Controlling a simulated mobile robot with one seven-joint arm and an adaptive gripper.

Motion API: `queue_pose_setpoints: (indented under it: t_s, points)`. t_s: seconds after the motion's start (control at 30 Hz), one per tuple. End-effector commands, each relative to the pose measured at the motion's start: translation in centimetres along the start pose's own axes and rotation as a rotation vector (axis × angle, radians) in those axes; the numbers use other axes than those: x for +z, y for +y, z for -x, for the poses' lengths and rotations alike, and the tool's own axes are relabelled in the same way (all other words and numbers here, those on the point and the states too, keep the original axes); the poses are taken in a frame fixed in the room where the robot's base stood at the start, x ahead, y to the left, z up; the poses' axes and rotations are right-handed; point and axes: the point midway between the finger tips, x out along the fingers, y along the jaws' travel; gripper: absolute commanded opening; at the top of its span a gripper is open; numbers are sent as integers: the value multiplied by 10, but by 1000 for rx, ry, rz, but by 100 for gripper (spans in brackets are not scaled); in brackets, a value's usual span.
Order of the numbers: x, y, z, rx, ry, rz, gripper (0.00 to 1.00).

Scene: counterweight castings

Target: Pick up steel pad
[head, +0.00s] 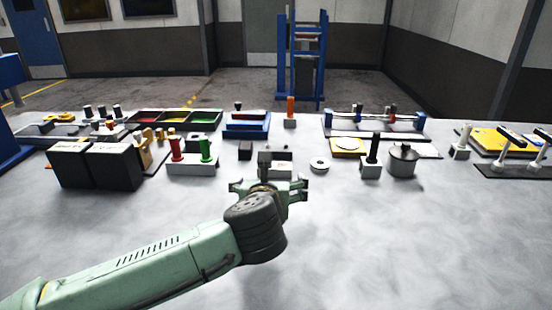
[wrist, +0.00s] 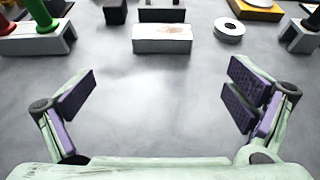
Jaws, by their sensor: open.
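No thing is marked as the steel pad. A pale grey rectangular block (wrist: 162,40) with a brownish patch on top lies straight ahead of my gripper in the wrist view. It may be the pad, but I cannot tell for certain. In the head view the block (head: 281,168) is partly hidden behind my gripper. My gripper (wrist: 160,92) is open and empty, its purple-lined fingers spread wide, with bare table between them. The block lies beyond the fingertips, apart from them. In the head view my gripper (head: 270,188) hangs over the middle of the table.
A pale ring (wrist: 229,29) lies right of the block, and a dark cube (wrist: 115,12) behind left. Red and green handled pieces (head: 191,155) stand left; a black-handled block (head: 371,160) and grey cylinder (head: 403,162) stand right. The near table (head: 400,240) is clear.

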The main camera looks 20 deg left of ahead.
Motion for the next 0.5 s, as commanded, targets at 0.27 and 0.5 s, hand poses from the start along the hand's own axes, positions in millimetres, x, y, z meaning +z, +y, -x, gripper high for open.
queue_pose_setpoints:
  t_s: [0.27, 0.5]
  points:
    - [1, 0, -36, 0, 5, -1, 98]
    - [2, 0, -58, 0, 3, -2, 98]
